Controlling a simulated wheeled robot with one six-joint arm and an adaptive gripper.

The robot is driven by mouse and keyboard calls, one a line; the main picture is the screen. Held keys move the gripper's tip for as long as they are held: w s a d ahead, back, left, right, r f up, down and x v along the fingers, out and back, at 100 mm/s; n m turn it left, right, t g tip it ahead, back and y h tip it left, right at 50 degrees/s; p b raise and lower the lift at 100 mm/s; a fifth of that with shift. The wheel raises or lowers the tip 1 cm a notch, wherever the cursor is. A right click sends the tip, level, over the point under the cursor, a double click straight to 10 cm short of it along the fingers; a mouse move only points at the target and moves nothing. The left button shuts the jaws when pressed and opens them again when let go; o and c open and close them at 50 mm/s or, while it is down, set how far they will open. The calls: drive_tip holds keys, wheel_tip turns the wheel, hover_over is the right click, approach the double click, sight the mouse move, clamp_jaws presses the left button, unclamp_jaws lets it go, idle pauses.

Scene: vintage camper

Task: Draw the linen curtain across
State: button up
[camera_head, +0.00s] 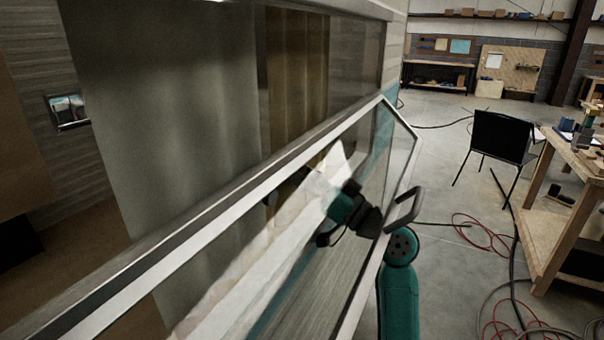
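A brownish cloth with vertical folds (293,75) hangs inside the camper's window opening. A wide grey-green panel with soft shading (180,130) hangs left of it. I cannot tell which of them is the linen curtain. A pale, creased cloth-like shape (250,262) shows through the tilted pane, beside my arm; it may be a reflection. My gripper (325,236) is at the end of my teal arm, close to the tilted pane, below and to the right of the brown folds. Its fingers are small and dark, and their opening and any hold are unclear.
A light-framed window pane (408,187) slants across the middle, between my view and the camper interior. On the right are a black chair (500,137), a wooden workbench (560,190) and red cables (480,232) on the floor. Open concrete floor lies between pane and chair.

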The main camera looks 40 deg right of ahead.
drive_tip(key=shift+o, duration=1.2)
drive_tip(key=shift+a, duration=0.15)
drive_tip(key=v, duration=1.2)
